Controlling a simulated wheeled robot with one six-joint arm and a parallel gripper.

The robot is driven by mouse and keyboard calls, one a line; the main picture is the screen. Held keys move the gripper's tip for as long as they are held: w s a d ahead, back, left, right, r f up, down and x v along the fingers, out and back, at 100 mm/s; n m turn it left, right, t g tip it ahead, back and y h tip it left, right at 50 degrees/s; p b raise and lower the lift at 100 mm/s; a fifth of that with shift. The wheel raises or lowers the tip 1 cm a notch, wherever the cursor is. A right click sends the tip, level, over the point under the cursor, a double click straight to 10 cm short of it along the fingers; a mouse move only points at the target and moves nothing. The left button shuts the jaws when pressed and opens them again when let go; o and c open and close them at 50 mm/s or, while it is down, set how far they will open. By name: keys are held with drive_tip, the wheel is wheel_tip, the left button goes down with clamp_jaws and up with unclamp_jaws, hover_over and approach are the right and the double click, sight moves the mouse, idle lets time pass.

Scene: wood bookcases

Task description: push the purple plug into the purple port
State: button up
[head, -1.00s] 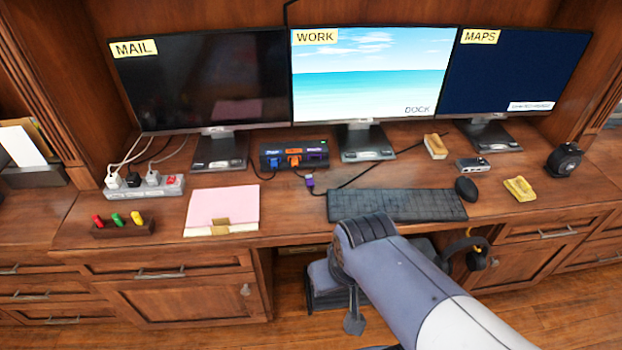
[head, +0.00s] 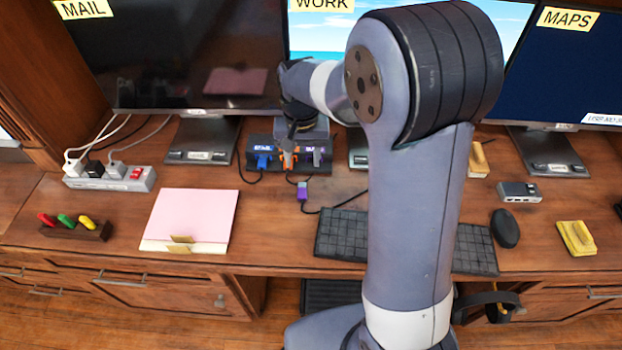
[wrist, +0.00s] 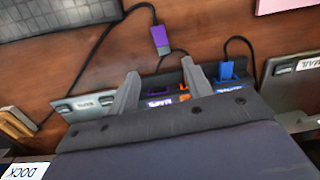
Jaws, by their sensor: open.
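The purple plug (head: 302,192) lies on the desk in front of the black hub (head: 318,168), its dark cable running off to the right. In the wrist view the purple plug (wrist: 160,42) lies beyond the fingertips, apart from them. The purple port (wrist: 157,93) shows between the fingers on the hub, partly cut off by my gripper's body. My gripper (wrist: 160,73) is open and empty, pointing down over the hub. In the head view my gripper (head: 290,136) overlaps the hub near the orange plug (head: 288,160), and the gap between them is unclear.
A blue plug (head: 263,158) sits in the hub's left port. Monitors stand close behind. A keyboard (head: 338,235), partly hidden by my arm, lies to the right. A pink notepad (head: 195,215) and a power strip (head: 112,178) lie left. The desk around the purple plug is clear.

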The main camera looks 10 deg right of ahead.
sight(302, 189)
wheel_tip(302, 189, down, 11)
drive_tip(key=shift+s+a+r, duration=0.1)
drive_tip(key=shift+a+r, duration=0.05)
drive_tip(key=shift+r, duration=0.05)
idle(0.3)
clamp_jaws()
idle(0.4)
